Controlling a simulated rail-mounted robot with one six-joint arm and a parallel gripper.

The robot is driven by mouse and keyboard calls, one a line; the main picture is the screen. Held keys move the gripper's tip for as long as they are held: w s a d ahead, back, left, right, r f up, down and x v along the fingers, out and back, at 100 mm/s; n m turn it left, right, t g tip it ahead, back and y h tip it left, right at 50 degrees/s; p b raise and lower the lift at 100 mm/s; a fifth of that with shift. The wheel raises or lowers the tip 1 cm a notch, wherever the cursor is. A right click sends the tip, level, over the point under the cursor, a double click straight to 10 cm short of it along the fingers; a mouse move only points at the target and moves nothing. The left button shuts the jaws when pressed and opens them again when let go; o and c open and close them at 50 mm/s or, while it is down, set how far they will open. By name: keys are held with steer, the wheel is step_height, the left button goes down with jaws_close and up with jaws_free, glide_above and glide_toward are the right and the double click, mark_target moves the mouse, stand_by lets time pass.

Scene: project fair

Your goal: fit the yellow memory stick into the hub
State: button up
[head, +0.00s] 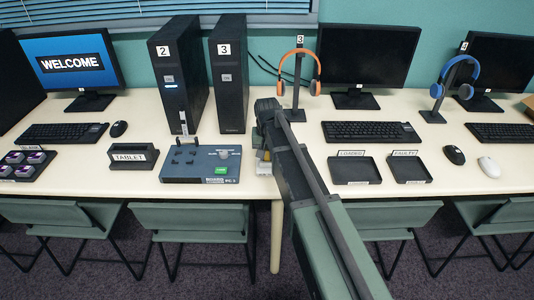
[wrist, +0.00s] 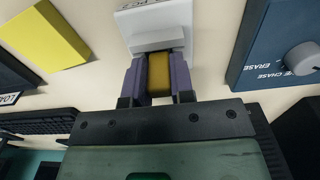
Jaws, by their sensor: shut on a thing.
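My gripper (wrist: 157,68) is shut on the yellow memory stick (wrist: 159,76), which sits between its two purple fingers in the wrist view. The far end of the stick meets the stepped white hub (wrist: 158,34). I cannot tell whether the stick's end is inside the hub or only against it. In the head view my arm reaches over the table, and my gripper (head: 263,142) is mostly hidden by the wrist. A small white part of the hub (head: 263,168) shows at the table's front, just right of the blue-grey console.
The blue-grey console (head: 202,166) with a knob stands close beside the hub. A yellow pad (wrist: 44,36) lies on the other side. Trays marked LOADED (head: 354,171) and FAULTY (head: 409,169) lie to the right. Black computer towers (head: 229,95) stand behind.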

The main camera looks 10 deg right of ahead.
steer(key=o, duration=1)
steer(key=shift+c, duration=0.2)
steer(key=shift+r, duration=0.1)
step_height(320, 180, up, 7)
steer(key=p, duration=0.7)
steer(key=s+r+n+p, duration=0.1)
steer(key=s+r+p, duration=0.2)
steer(key=s, duration=0.8)
steer(key=s+r+n+p, duration=0.1)
steer(key=s+r+p, duration=0.2)
steer(key=s, duration=0.9)
steer(key=shift+r+n+p, duration=0.3)
steer(key=shift+r+p, duration=0.05)
steer(key=shift+p, duration=0.1)
